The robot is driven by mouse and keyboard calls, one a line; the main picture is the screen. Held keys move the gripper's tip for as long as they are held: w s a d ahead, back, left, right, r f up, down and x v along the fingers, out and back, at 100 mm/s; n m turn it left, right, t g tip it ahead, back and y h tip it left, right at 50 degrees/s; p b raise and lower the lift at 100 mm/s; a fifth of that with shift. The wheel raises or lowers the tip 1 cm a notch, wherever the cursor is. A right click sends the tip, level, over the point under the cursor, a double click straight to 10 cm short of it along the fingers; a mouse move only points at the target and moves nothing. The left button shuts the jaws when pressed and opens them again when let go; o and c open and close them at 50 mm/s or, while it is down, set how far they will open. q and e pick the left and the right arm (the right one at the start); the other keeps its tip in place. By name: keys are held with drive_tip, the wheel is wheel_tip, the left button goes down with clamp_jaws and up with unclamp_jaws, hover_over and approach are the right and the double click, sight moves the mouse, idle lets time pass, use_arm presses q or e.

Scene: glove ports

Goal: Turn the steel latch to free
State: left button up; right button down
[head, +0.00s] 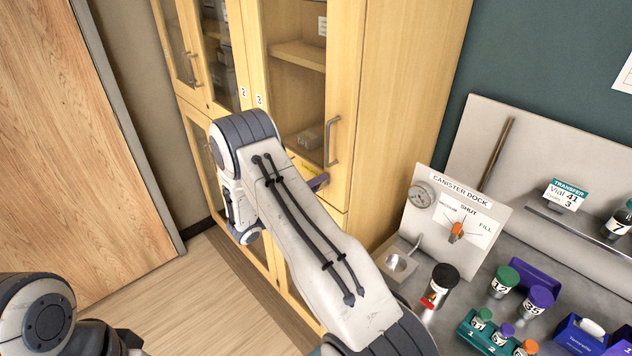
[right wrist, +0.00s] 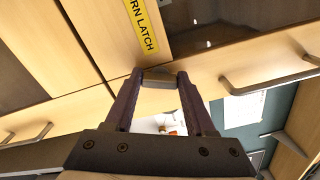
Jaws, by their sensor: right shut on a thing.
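The steel latch (right wrist: 160,76) is a short grey bar on the light wood cabinet front, just below the yellow label (right wrist: 140,27) that ends in "RN LATCH". My right gripper (right wrist: 160,80) is shut on the latch, with one dark purple finger on each side of it. In the head view my right gripper (head: 318,182) shows only as a bit of purple finger past my arm, at the cabinet door. The latch itself is hidden there. My left arm shows at the lower left of the head view, but its gripper is out of sight.
The wood cabinet (head: 410,110) has glass doors and a bar handle (head: 332,142) close above my right gripper. At right, the bench holds the canister dock (head: 457,215), a black-capped canister (head: 440,285) and several capped vials. Open floor lies at left.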

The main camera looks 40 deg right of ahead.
drive_tip(key=shift+w+n+p, duration=0.1)
drive_tip(key=shift+n+p, duration=0.6)
drive_tip(key=shift+n, duration=1.6)
drive_tip(key=shift+f, duration=0.1)
drive_tip(key=shift+c, duration=1.2)
unclamp_jaws()
drive_tip(key=a+b, duration=0.4)
drive_tip(key=a, duration=0.6)
drive_tip(key=shift+s+a+b, duration=0.3)
drive_tip(key=shift+s+b, duration=0.05)
drive_tip(key=shift+s, duration=0.1)
